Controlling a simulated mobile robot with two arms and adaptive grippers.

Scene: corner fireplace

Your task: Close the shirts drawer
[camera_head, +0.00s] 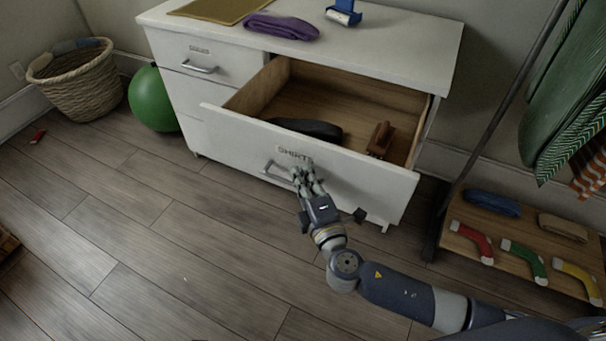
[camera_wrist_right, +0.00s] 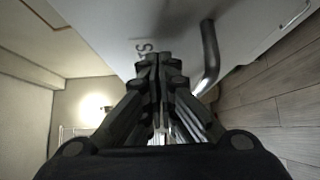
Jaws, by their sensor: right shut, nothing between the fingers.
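The shirts drawer (camera_head: 245,126) of the white dresser is pulled out, with a wooden interior and a label reading SHIRTS on its front. Inside lie a dark folded item (camera_head: 306,129) and a brown wooden object (camera_head: 380,138). My right gripper (camera_head: 302,168) is shut and empty at the drawer front, by the label and the right end of the metal handle (camera_head: 275,170). In the right wrist view, the shut fingers (camera_wrist_right: 160,65) point at the white front beside the handle (camera_wrist_right: 210,60); whether they touch it I cannot tell. My left gripper is not in view.
The dresser top (camera_head: 380,45) holds a purple folded cloth (camera_head: 281,26), a tan mat and a blue item. A green ball (camera_head: 152,100) and a wicker basket (camera_head: 80,84) stand left. A clothes rack with a low shelf (camera_head: 480,237) stands right. Floor in front is mostly clear.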

